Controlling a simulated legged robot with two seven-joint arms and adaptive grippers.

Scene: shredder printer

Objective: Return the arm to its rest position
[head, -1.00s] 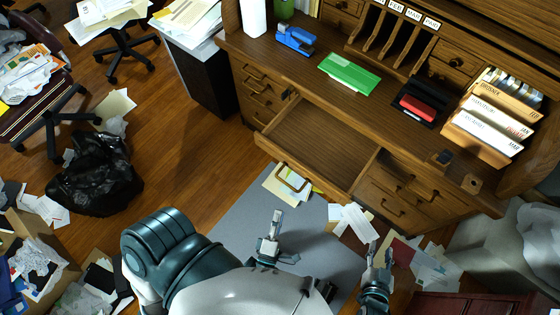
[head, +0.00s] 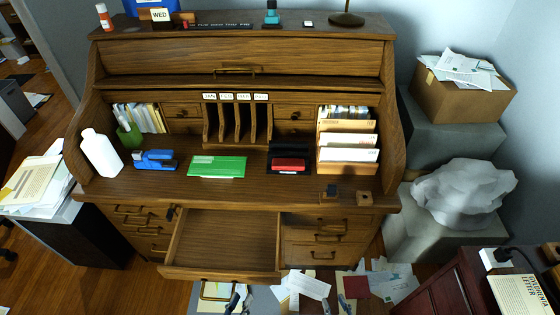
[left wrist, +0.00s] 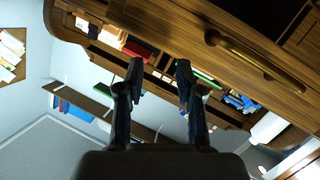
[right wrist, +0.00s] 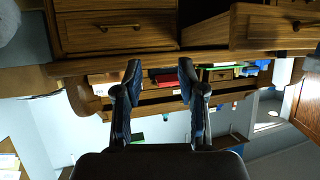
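My left gripper (head: 237,297) shows only as fingertips at the bottom edge of the head view, below the pulled-out desk drawer. In the left wrist view, its two dark fingers (left wrist: 160,70) stand apart with nothing between them. My right gripper (head: 345,302) also just shows at the bottom edge, further right, over scattered papers. In the right wrist view, its fingers (right wrist: 159,68) are apart and empty. Both wrist views look up at the desk from in front and below. Most of both arms is out of the head view.
The wooden roll-top desk (head: 240,67) stands ahead, with its middle drawer (head: 225,245) open and empty. A green packet (head: 217,167), blue stapler (head: 155,160) and red stamp pad (head: 289,164) lie on top. A dark red cabinet (head: 450,290) stands at right.

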